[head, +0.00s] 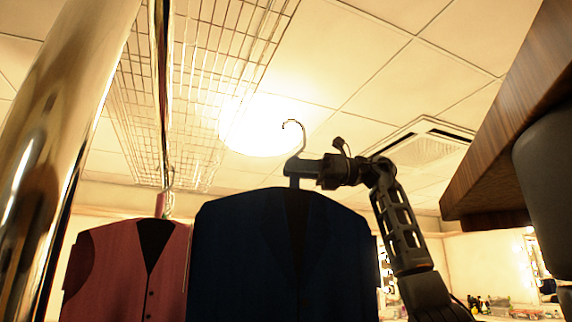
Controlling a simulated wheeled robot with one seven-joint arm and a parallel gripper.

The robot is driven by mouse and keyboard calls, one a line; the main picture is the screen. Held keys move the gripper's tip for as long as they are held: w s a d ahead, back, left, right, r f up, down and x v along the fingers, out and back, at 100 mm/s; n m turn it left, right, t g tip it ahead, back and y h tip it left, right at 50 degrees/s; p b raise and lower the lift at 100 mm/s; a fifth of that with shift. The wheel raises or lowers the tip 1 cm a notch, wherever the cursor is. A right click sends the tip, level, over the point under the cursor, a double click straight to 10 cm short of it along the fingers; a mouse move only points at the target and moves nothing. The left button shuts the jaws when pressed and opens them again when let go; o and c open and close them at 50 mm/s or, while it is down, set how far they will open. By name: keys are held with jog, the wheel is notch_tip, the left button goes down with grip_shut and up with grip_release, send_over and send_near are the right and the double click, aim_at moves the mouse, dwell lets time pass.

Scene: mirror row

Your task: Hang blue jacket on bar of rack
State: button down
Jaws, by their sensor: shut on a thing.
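The blue jacket (240,245) hangs from a hanger with a thin hook (294,128) in the middle of the head view. My gripper (298,168) is shut on the hanger's neck, just below the hook and above the collar. The hook points up and is free, apart from any bar. The rack's shiny bar (162,75) runs away from me at the upper left, and the jacket appears to the right of it.
A red vest (125,268) hangs by a hanger from the bar, left of the jacket. A thick shiny post (65,120) stands at the far left. A wire shelf (205,65) is overhead. A wooden panel (515,120) juts in at the right. Lit mirrors and a cluttered counter are behind.

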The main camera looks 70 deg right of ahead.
jog(key=shift+a+r, duration=0.5)
jog(key=w+a+f+b, duration=0.1)
jog(key=w+a, duration=0.9)
jog(key=w+a+f+b, duration=0.1)
jog(key=w+a+f, duration=0.1)
jog(key=w+a, duration=0.8)
jog(key=shift+w+a+f, duration=0.25)
jog(key=shift+w+a, duration=0.15)
jog(key=shift+w, duration=0.15)
dwell(2.1)
dwell(0.3)
jog(key=shift+c, duration=1.4)
grip_release()
jog(key=shift+f, duration=0.1)
